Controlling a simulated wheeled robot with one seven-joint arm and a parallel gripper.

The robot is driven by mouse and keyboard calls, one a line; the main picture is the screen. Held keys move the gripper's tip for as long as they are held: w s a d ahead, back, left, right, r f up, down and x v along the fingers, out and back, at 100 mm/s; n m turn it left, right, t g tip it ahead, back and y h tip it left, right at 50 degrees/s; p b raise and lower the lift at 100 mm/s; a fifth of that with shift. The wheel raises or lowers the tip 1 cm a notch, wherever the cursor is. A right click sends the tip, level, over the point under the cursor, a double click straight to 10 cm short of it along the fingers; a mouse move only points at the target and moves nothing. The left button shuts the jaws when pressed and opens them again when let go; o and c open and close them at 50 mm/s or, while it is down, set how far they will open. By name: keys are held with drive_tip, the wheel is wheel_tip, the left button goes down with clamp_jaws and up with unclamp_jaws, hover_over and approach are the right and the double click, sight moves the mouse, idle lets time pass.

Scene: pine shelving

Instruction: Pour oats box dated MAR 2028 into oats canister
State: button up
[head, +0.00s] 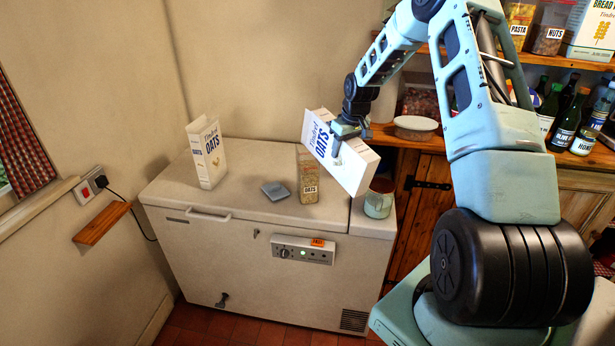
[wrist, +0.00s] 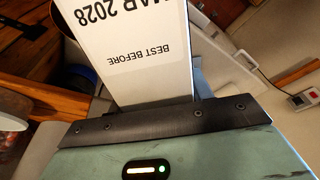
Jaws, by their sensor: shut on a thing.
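My gripper (head: 340,135) is shut on a white oats box (head: 355,171) and holds it steeply tilted above the freezer's right part. In the wrist view the box (wrist: 140,75) shows "BEST BEFORE" and "MAR 2028" upside down. The clear oats canister (head: 309,177) stands upright on the freezer, just below and left of the held box, with pale contents showing. Its rim is hard to make out, and I cannot tell whether oats are falling. A second oats box (head: 207,155) stands upright to the left; its date is not readable.
A grey lid (head: 275,191) lies on the white chest freezer (head: 240,205), left of the canister. Shelves at the right hold a shallow tub (head: 416,127), jars and dark bottles (head: 565,130). The freezer's front left is clear.

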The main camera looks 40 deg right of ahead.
drive_tip(key=shift+w+d+r+g, duration=0.1)
drive_tip(key=shift+w+r+g, duration=0.2)
drive_tip(key=shift+r, duration=0.2)
drive_tip(key=shift+w+a+r+g, duration=0.1)
drive_tip(key=shift+w+r+g, duration=0.1)
drive_tip(key=shift+r+g, duration=0.25)
drive_tip(key=shift+w+d+r+g, duration=0.1)
drive_tip(key=shift+w+r+g, duration=0.15)
drive_tip(key=shift+r, duration=0.3)
idle(1.5)
drive_tip(key=shift+w+r, duration=0.1)
drive_tip(key=shift+r, duration=0.05)
drive_tip(key=shift+w+r+g, duration=0.45)
drive_tip(key=shift+r+g, duration=0.15)
drive_tip(key=shift+r, duration=0.05)
idle(1.1)
drive_tip(key=shift+w+r, duration=0.15)
drive_tip(key=shift+w+r+g, duration=0.2)
drive_tip(key=shift+r+g, duration=0.05)
drive_tip(key=shift+g, duration=0.05)
idle(0.6)
